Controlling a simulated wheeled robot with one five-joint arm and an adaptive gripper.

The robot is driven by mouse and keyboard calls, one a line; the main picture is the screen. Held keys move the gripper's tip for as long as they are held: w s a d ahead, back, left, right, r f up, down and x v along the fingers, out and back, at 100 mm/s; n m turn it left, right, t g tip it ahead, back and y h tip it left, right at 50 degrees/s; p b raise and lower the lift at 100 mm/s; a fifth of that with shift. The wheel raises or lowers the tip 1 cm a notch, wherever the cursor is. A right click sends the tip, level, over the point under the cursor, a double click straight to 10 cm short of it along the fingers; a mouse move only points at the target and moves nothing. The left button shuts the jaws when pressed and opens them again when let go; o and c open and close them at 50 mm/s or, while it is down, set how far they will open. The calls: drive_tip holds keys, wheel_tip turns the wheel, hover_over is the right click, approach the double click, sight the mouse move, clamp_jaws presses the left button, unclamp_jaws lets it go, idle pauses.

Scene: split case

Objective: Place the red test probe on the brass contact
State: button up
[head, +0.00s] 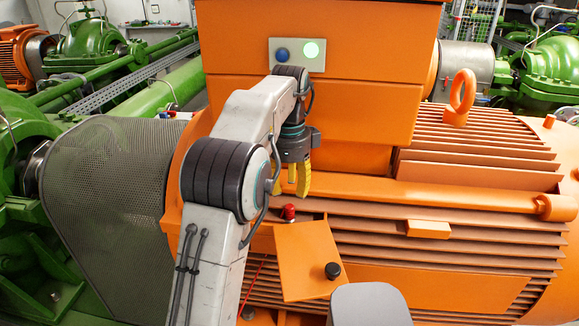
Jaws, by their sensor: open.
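My gripper (291,191), with yellow fingers pointing down, is open and empty in front of the orange motor housing. A small red capped piece (289,212) stands just below the fingertips, apart from them, at the top of a tilted orange plate (308,262). A thin red line (254,284), perhaps a lead or a probe, runs low beside my arm and is partly hidden by it. I cannot tell which red piece is the test probe. I cannot make out a brass contact.
A black knob (332,270) sits on the plate's lower right. A grey rounded piece (369,305) is at the bottom edge. The ribbed orange motor (470,230) fills the right. A mesh guard (105,205) stands left. A panel (297,55) above has blue and lit green buttons.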

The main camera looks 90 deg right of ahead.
sight(288, 206)
wheel_tip(288, 206, up, 5)
drive_tip(key=shift+f+p, duration=0.1)
drive_tip(key=shift+p, duration=0.45)
drive_tip(key=w+a+r+n+h, duration=0.15)
drive_tip(key=w+n, duration=0.35)
drive_tip(key=w, duration=0.5)
drive_tip(key=w+a+r+n, duration=0.2)
drive_tip(key=w+a+n, duration=0.15)
drive_tip(key=w, duration=0.65)
drive_tip(key=w+a+n+t, duration=0.1)
drive_tip(key=w+a+n, duration=0.7)
drive_tip(key=w+a, duration=0.3)
drive_tip(key=w+a+f+n+t, duration=0.2)
drive_tip(key=a+n, duration=0.5)
drive_tip(key=a, duration=0.4)
drive_tip(key=w+a+f+n+t, duration=0.1)
drive_tip(key=w+a+f+n, duration=0.15)
drive_tip(key=a+n, duration=0.7)
drive_tip(key=s+a+f+n+y, duration=0.1)
drive_tip(key=s+a+f+n, duration=0.1)
drive_tip(key=a, duration=0.2)
drive_tip(key=s+a+f+n+t, duration=0.1)
drive_tip(key=s+a+f+n, duration=0.1)
drive_tip(key=a+f+n, duration=0.1)
drive_tip(key=shift+a+y, duration=0.35)
drive_tip(key=shift+a, duration=0.35)
